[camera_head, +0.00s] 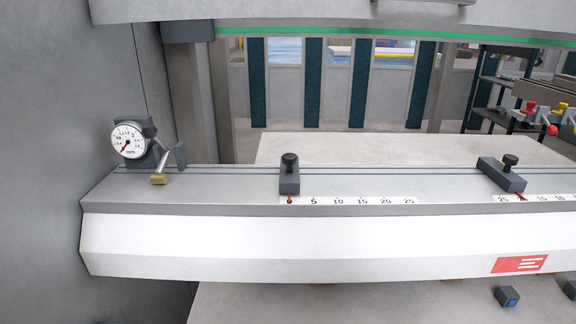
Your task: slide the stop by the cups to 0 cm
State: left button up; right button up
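Two dark stops with black knobs sit on the grooved grey beam. The left stop (289,180) has its red pointer (289,200) at the start of the left scale (350,201), around 0. The right stop (502,176) sits at an angle in the picture, and its red pointer (521,197) is between the 25 and 15 marks of the right scale (555,198), about 20. The right scale runs off the right edge, so its 0 is out of view. No item is clearly recognisable as cups. Neither gripper is in view.
A round dial gauge (128,140) with a small brass-tipped lever (159,175) stands at the beam's left end. A dark rack (490,95) and red- and yellow-capped parts (544,113) are at the right. The beam between the stops is clear.

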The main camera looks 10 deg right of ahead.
aim_at(502, 174)
jog(key=z, duration=2.05)
jog(key=k, duration=0.5)
jog(key=z, duration=0.3)
jog(key=i, duration=0.75)
jog(key=u, duration=1.25)
jog(key=i, duration=0.45)
jog(key=u, duration=0.5)
